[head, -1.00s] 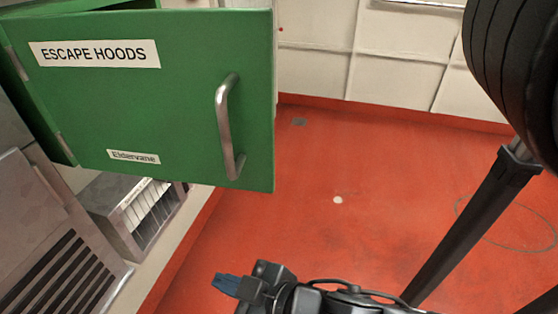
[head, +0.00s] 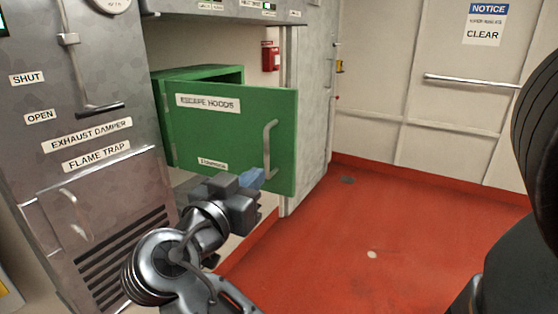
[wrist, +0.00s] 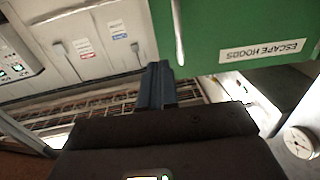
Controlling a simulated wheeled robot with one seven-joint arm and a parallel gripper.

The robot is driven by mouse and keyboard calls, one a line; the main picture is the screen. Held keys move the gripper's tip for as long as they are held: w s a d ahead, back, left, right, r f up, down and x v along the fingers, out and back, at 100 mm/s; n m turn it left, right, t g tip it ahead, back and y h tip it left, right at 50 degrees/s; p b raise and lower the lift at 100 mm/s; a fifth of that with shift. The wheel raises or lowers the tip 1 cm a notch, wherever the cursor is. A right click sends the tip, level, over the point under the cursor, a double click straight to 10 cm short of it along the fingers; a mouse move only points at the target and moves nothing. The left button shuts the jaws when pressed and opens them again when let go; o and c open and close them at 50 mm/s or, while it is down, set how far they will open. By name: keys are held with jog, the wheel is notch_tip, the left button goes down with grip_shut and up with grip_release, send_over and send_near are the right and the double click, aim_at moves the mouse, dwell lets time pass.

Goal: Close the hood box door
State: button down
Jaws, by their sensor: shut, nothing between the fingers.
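The green hood box (head: 225,73) is mounted on the wall left of centre in the head view. Its door (head: 220,133), labelled ESCAPE HOODS, stands open, with a gap behind its top edge. A metal bar handle (head: 268,150) is near the door's right edge. My gripper (head: 254,178) is shut and empty, in front of the door's lower part, just left of the handle's lower end. I cannot tell whether it touches the door. In the wrist view the shut fingers (wrist: 154,85) are beside the green door (wrist: 245,25), whose label is upside down.
A grey cabinet (head: 110,185) with a vent and lever handles stands left of the box. A grey cabinet (head: 312,110) stands right of it. A red wall unit (head: 270,57) hangs behind the door. The red floor (head: 390,235) to the right is clear.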

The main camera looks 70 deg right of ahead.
aim_at(290, 145)
jog(key=d+p, duration=0.1)
jog(key=d, duration=0.3)
jog(key=s+d+p, duration=0.1)
jog(key=d, duration=0.3)
jog(key=d+p, duration=0.1)
jog(key=d, duration=0.3)
jog(key=shift+s+d+r, duration=0.1)
jog(key=shift+s+d, duration=0.3)
jog(key=shift+d, duration=0.5)
